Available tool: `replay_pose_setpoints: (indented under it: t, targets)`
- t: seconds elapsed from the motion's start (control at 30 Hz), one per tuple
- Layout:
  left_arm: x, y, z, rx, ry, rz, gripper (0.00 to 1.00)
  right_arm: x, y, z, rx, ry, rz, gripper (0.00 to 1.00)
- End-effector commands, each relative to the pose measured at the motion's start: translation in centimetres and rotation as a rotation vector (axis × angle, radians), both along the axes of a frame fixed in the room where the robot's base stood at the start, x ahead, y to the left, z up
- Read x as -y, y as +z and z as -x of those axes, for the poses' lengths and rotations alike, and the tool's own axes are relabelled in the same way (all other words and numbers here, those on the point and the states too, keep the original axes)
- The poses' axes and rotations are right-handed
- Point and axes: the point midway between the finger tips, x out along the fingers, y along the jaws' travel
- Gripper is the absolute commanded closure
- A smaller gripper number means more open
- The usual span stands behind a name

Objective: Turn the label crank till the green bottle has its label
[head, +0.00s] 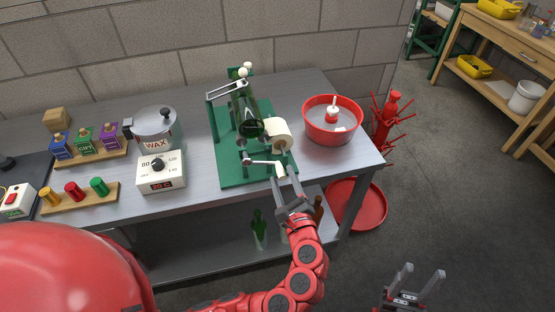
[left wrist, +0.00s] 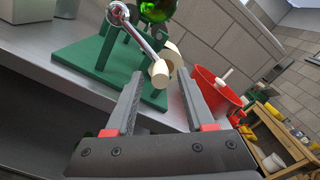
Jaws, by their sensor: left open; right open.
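The green bottle (head: 249,126) lies in the green labelling machine (head: 233,176) on the bench; I see no label on the part that shows. The cream label roll (head: 279,133) sits right beside it. The metal label crank (head: 262,162) is at the machine's front, with a cream handle (head: 281,169). In the left wrist view the crank (left wrist: 140,32) slants down to its handle (left wrist: 160,73). My left gripper (head: 286,182) is open at the handle, which appears between its fingertips; contact is unclear. My right gripper (head: 416,276) is open and empty, over the floor right of the bench.
A red bowl (head: 318,130) stands right of the machine. A wax pot (head: 157,130), a control box (head: 161,172) and racks of coloured items are to the left. A red bottle tree (head: 388,115) and a red tray (head: 357,204) stand beyond the bench's right end.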

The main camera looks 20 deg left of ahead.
Motion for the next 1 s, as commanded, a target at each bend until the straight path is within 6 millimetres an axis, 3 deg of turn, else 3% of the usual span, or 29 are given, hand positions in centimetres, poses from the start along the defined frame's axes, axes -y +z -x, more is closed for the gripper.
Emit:
replay_pose_setpoints:
  t: [0.1, 0.3, 0.7, 1.0]
  targets:
    - [-1.6, 0.4, -2.1, 0.0, 0.01, 0.001, 0.46, 0.0, 0.9, 0.0, 0.0, 0.0, 0.0, 0.5]
    - [-2.9, 0.2, -4.3, 0.001, 0.002, 0.002, 0.46, 0.0, 1.3, 0.0, 0.0, 0.0, 0.0, 0.5]
    - [-3.3, 0.0, -5.0, 0.001, -0.001, 0.0, 0.46, 0.0, 1.4, 0.0, 0.0, 0.0, 0.0, 0.5]
    - [-3.3, 0.0, -5.0, 0.001, -0.001, 0.0, 1.0, 0.0, 1.4, 0.0, 0.0, 0.0, 0.0, 0.5]
